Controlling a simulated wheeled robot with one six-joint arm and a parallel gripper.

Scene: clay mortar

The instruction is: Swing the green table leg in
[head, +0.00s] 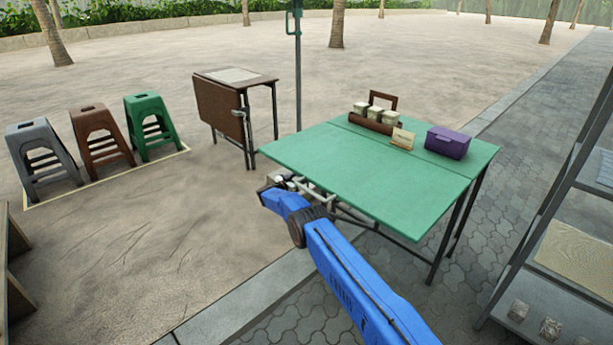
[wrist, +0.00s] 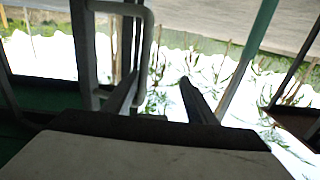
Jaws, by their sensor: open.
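The green-topped table (head: 385,185) stands right of centre in the head view. Two dark legs (head: 440,255) show upright under its right end. Under its left end, a grey leg frame (head: 345,208) slants close to my gripper (head: 280,182); how far it is folded is hard to tell. In the wrist view, a grey bar with a looped handle (wrist: 148,45) stands just left of centre. My gripper (wrist: 160,92) is open, with two dark fingers apart. The bar is near the left finger; whether it lies between the fingers I cannot tell. The tabletop hides part of the frame.
A caddy of jars (head: 375,118), a small card (head: 402,139) and a purple box (head: 447,142) stand on the tabletop. A brown folding table (head: 218,105) and a post (head: 298,75) stand behind. Several stools (head: 150,125) are left, a shelf rack (head: 560,215) right.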

